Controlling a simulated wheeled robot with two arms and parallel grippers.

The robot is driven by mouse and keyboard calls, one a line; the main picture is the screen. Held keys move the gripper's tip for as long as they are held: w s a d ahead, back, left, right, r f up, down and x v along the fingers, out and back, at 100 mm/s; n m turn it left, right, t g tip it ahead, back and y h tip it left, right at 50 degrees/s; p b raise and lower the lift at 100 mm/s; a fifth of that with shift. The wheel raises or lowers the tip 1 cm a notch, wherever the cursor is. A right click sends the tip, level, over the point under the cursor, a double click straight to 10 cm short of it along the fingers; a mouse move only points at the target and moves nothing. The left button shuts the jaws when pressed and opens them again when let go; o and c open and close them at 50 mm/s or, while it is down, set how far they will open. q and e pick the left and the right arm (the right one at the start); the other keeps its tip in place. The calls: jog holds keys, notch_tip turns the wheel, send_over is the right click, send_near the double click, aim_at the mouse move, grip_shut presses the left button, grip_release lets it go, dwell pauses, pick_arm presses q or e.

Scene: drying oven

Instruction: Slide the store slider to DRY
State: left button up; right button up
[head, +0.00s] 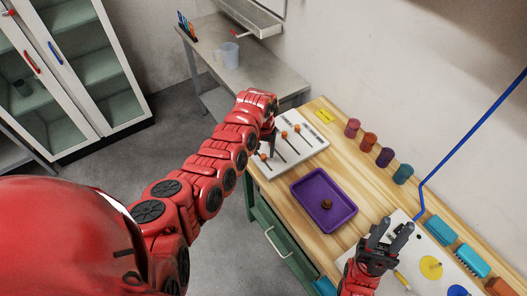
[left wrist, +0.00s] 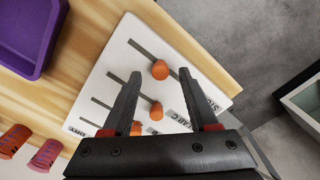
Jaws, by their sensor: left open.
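The white slider panel (head: 308,148) lies on the wooden bench, with several dark slots and orange knobs. In the left wrist view the panel (left wrist: 121,65) has a label starting "STO" (left wrist: 194,98) at its right edge, in line with the slot of the outermost orange knob (left wrist: 160,69). A DRY label (left wrist: 78,132) is at the lower left. My left gripper (left wrist: 160,73) is open over the panel, and that knob appears between its fingertips; contact cannot be told. Another knob (left wrist: 155,111) shows between the fingers, further back. My right gripper (head: 393,231) is open and empty.
A purple tray (head: 309,183) holding a small brown object sits beside the panel. Several coloured cylinders (head: 368,142) stand along the wall. A white board with a yellow disc (head: 430,267) lies near my right gripper. A metal table (head: 205,45) stands behind.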

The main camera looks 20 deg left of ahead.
pick_arm(q)
jog(key=shift+f, duration=0.85)
grip_shut()
dwell(1.0)
